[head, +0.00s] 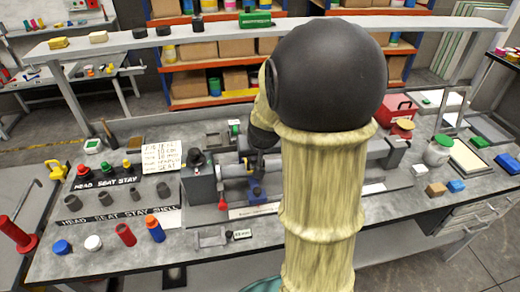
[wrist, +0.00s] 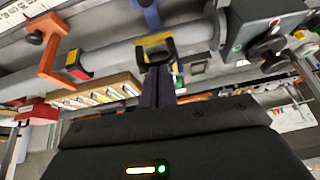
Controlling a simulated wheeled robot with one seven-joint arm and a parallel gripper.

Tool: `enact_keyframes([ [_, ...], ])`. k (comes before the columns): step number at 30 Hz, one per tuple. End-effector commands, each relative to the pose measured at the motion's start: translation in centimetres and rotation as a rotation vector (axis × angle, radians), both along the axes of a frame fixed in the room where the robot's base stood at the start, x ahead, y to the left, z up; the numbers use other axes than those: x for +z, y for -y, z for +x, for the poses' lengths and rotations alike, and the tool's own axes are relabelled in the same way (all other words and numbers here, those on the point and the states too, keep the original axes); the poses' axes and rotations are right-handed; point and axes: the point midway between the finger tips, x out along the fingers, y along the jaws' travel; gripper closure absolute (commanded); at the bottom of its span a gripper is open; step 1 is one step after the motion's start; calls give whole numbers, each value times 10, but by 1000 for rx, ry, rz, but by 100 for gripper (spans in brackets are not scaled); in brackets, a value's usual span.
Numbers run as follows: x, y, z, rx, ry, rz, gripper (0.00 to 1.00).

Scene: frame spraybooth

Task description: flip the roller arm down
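An orange arm (wrist: 48,52) juts from the long grey tube of the bench fixture in the wrist view, at the left; it looks like the roller arm. In the head view I cannot make it out; my own arm covers much of the fixture (head: 205,185). My gripper (wrist: 157,62) reaches up to the tube, its dark fingers close together with little gap. A black and yellow piece (wrist: 155,42) is at the fingertips; I cannot tell whether they touch it. The orange arm is left of the fingers and apart from them.
Grey sleeves (head: 104,198) and coloured cups (head: 125,234) stand on the bench at left. A red box (head: 396,110) and a white jar (head: 438,150) are at right. A shelf (head: 130,42) crosses behind.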

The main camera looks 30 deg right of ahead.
Motion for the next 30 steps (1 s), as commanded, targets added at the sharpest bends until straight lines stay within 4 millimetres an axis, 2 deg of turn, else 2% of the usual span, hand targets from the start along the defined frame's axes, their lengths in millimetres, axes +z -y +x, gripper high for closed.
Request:
enact_keyframes([
  [1,-8,1,-2,-3,9,-2,100],
  [5,-14,1,-7,-5,9,-3,100],
  [20,-13,3,-9,-11,8,-3,100],
  [26,1,5,-8,-13,9,-3,100],
  [30,20,7,-7,-13,10,-4,100],
])
